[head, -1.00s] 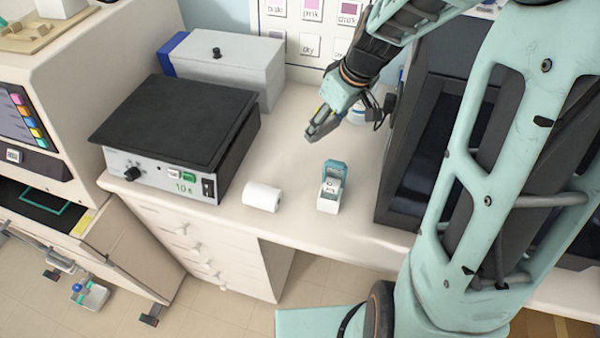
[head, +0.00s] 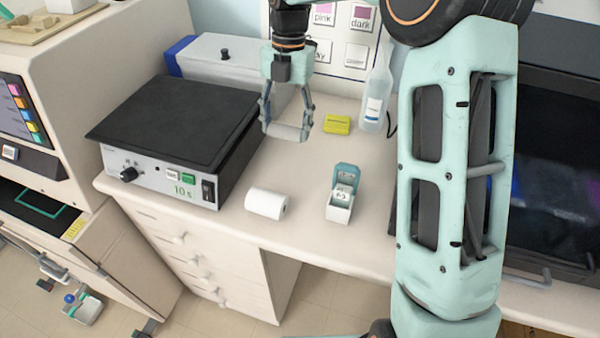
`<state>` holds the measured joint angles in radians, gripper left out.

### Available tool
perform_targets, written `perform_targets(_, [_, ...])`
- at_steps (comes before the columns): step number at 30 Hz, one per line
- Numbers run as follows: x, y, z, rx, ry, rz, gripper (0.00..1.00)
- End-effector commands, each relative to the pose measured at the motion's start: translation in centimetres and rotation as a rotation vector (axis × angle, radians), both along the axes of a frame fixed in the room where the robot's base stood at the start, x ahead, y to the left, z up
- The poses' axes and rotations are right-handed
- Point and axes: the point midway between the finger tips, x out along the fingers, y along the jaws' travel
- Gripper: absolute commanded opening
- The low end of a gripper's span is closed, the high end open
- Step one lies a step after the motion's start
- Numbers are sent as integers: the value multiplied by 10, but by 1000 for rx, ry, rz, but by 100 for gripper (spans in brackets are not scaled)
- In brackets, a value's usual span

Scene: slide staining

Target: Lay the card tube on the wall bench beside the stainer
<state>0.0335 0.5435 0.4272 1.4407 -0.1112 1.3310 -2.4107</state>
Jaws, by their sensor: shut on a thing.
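My gripper (head: 287,132) hangs above the bench, pointing down, between the dark-topped box and the yellow block. Its fingers are shut on a pale grey tube, which I take for the card tube (head: 289,132). The tube lies crosswise between the fingertips and is held clear of the bench top. The wall bench (head: 310,220) is cream and runs along the wall. A beige machine with a coloured button panel (head: 25,110) stands at the left; I cannot tell for sure that it is the stainer.
A dark-topped box with a switch panel (head: 170,130) stands left of the gripper. A white roll (head: 267,203) and small teal-lidded box (head: 341,198) are near the front edge. Behind are a yellow block (head: 337,124) and clear bottle (head: 376,98). A dark cabinet (head: 555,160) stands right.

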Motion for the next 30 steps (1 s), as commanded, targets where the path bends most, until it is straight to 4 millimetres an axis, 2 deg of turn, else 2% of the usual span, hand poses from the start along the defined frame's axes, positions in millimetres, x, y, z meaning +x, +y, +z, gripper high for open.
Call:
perform_targets(3, [-1, 0, -22, -2, 4, 1, 40])
perform_targets(8, [-1, 0, -37, -1, 1, -1, 40])
perform_targets(16, [-1, 0, -78, -1, 1, -2, 40])
perform_targets(19, [-1, 0, -84, 0, 1, -2, 40])
perform_targets(29, [0, 0, -87, 0, 0, -3, 40])
perform_targets(30, [0, 0, -88, 0, 0, -3, 58])
